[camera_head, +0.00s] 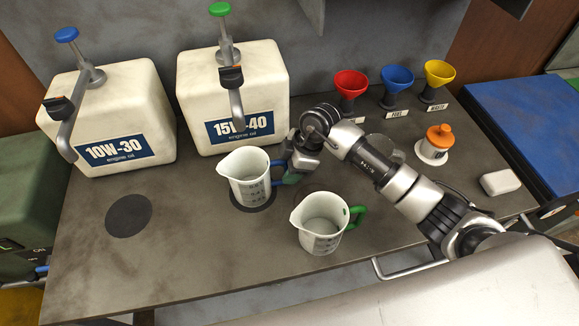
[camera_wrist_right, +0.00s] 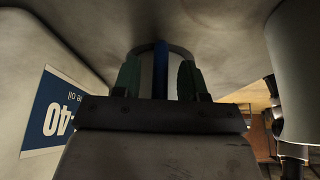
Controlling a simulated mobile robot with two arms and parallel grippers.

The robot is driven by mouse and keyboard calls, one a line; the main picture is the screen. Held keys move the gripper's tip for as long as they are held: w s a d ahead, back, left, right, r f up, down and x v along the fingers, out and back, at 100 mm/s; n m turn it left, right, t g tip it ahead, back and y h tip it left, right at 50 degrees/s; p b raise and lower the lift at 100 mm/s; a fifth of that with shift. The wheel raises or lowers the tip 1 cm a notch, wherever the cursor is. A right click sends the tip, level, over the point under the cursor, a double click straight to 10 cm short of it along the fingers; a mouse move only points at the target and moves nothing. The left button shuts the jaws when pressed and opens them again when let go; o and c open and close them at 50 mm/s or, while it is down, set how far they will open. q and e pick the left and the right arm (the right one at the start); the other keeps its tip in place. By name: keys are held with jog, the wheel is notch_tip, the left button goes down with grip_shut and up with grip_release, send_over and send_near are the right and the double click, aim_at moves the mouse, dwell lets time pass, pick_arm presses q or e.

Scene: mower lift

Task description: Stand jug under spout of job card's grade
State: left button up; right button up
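A white jug with a blue handle (camera_head: 249,178) stands upright on a dark round pad (camera_head: 240,205) in front of the 15W-40 can (camera_head: 262,85), whose green-topped pump has its spout (camera_head: 238,110) just above and behind the jug. My right gripper (camera_head: 286,172) is at its handle. In the right wrist view the gripper (camera_wrist_right: 160,78) has its fingers on either side of the blue handle (camera_wrist_right: 160,65), with gaps showing. A jug with a green handle (camera_head: 320,228) stands nearer. The 10W-30 can (camera_head: 110,120) has a blue-topped pump. No job card is recognizable. My left gripper is out of view.
An empty dark round pad (camera_head: 128,215) lies before the 10W-30 can. Red (camera_head: 350,84), blue (camera_head: 397,78) and yellow (camera_head: 438,76) funnels stand at the back right. An orange-capped bottle (camera_head: 436,145) and a white block (camera_head: 500,182) are right of my arm. The front left bench is clear.

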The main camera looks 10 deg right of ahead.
jog(key=shift+r, duration=0.15)
jog(key=b+v, duration=0.2)
jog(key=v, duration=1)
dwell(1.8)
